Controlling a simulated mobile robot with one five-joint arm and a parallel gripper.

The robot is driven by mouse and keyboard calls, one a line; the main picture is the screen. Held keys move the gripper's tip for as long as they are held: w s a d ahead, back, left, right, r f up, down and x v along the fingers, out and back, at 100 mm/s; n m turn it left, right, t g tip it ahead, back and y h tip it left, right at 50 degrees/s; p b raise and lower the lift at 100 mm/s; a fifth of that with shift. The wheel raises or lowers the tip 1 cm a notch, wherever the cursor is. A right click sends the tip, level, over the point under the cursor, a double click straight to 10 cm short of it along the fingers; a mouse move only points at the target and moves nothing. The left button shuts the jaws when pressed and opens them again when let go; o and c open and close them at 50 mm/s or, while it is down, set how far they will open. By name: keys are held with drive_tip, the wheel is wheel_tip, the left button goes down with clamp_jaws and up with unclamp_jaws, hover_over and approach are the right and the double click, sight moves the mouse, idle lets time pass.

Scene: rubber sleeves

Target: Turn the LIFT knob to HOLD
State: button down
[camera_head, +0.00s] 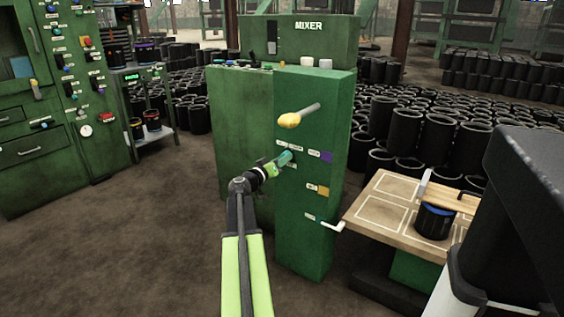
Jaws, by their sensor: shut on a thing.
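The green mixer cabinet (318,235) stands in the middle of the view, with the word MIXER on its upper part. My arm reaches up from the bottom, and my gripper (281,163) is at the front of the cabinet, shut on a knob there. The gripper hides most of the knob, so I cannot see which way it points. Small white labels (296,147) sit around the knob, too small to read. I cannot read LIFT or HOLD.
A yellow-tipped lever (289,120) sticks out above my gripper. A purple switch (327,157), an orange switch (323,190) and a white handle (333,226) are on the same face. A wooden table (385,216) bearing a black sleeve (433,222) stands right. Floor at left is clear.

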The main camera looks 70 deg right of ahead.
drive_tip(key=shift+w+d+n, duration=0.15)
drive_tip(key=shift+d+n, duration=0.2)
drive_tip(key=shift+n, duration=0.35)
drive_tip(key=n, duration=1)
drive_tip(key=shift+r, duration=0.1)
drive_tip(key=shift+n, duration=0.4)
drive_tip(key=c, duration=0.9)
unclamp_jaws()
